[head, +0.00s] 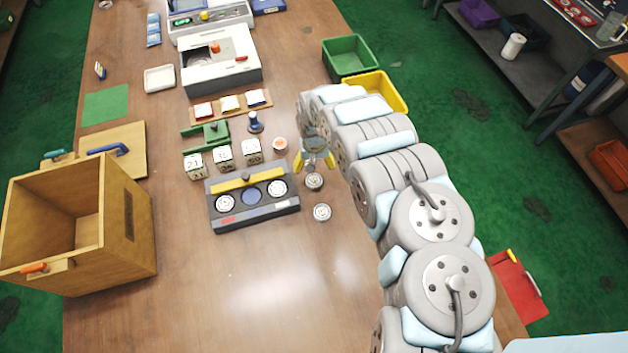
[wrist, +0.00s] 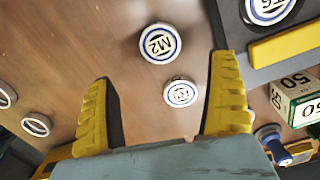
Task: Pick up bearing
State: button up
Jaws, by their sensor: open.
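My gripper (head: 315,161) is open and empty over the table, with yellow fingers spread; it also shows in the wrist view (wrist: 164,68). A small round bearing (wrist: 180,92) with a white face and blue ring lies between the fingers in the wrist view, touching neither as far as I can see. It appears to be the bearing just in front of my gripper in the head view (head: 314,181). A second bearing marked M2 (wrist: 160,43) lies past the fingertips; it appears to be the nearer one in the head view (head: 322,212).
A dark holder (head: 252,213) with a yellow strip stands left of the loose bearings and carries two bearings. Numbered cubes (head: 222,156) and a blue-handled stamp (head: 254,122) stand behind it. Green (head: 349,57) and yellow bins are at the back right. The front table is clear.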

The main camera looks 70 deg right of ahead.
aim_at(314, 181)
jog(key=shift+f, duration=1.4)
jog(key=shift+s+a+f, duration=0.1)
jog(key=shift+a+f, duration=0.1)
jog(key=shift+f, duration=0.45)
jog(key=shift+a+f, duration=0.15)
jog(key=shift+f, duration=1.3)
jog(key=shift+s+f, duration=0.1)
jog(key=shift+f, duration=0.3)
jog(key=c, duration=1.4)
